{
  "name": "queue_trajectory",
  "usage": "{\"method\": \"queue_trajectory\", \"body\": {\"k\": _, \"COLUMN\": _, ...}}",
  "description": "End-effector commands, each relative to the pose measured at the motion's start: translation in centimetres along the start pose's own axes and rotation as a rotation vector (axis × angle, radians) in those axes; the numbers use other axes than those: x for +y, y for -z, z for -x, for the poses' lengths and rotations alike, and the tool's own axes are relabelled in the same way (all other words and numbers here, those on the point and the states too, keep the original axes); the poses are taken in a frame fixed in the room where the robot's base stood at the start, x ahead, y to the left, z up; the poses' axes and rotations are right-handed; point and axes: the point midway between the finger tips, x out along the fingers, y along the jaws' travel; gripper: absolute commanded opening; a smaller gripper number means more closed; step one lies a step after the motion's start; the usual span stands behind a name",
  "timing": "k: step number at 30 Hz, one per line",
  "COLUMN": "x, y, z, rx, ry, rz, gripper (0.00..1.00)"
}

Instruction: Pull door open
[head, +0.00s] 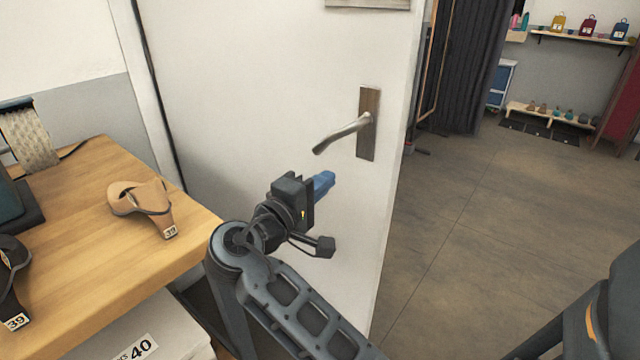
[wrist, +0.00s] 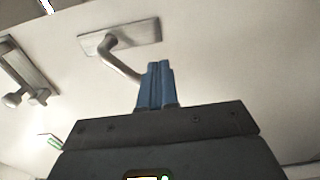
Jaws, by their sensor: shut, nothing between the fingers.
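The white door (head: 260,90) stands ajar, with the room beyond visible past its right edge. Its silver lever handle (head: 343,134) on a brownish-grey plate (head: 367,125) points left and slightly down. My gripper (head: 325,183) has blue fingers and is below and left of the handle, in front of the door. In the wrist view the shut blue fingers (wrist: 157,84) point toward the door, close to the lever handle (wrist: 118,58), whose end passes behind or beside the fingertips. I cannot tell whether they touch. Nothing is held.
A wooden table (head: 90,180) with a tan shoe (head: 145,204) stands left of my arm, close to it. Past the door lie open floor (head: 480,220), a dark curtain (head: 470,65) and shelves (head: 580,40). Another handle-like fitting (wrist: 28,75) shows at left in the wrist view.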

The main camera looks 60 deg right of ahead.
Motion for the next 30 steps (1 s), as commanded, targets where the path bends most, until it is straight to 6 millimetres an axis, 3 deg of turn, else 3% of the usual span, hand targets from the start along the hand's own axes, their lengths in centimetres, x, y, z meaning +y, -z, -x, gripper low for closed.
{"method": "queue_trajectory", "body": {"k": 9, "x": 0.0, "y": -0.1, "z": -6.4, "rx": -0.004, "ry": 0.0, "rz": -0.001, "gripper": 0.0}}
{"method": "queue_trajectory", "body": {"k": 15, "x": 0.1, "y": 0.0, "z": -9.2, "rx": -0.001, "ry": 0.0, "rz": -0.001, "gripper": 0.0}}
{"method": "queue_trajectory", "body": {"k": 21, "x": 0.0, "y": 0.0, "z": -10.4, "rx": 0.002, "ry": 0.001, "rz": -0.001, "gripper": 0.0}}
{"method": "queue_trajectory", "body": {"k": 30, "x": 0.0, "y": 0.0, "z": -10.5, "rx": 0.003, "ry": 0.001, "rz": -0.001, "gripper": 0.0}}
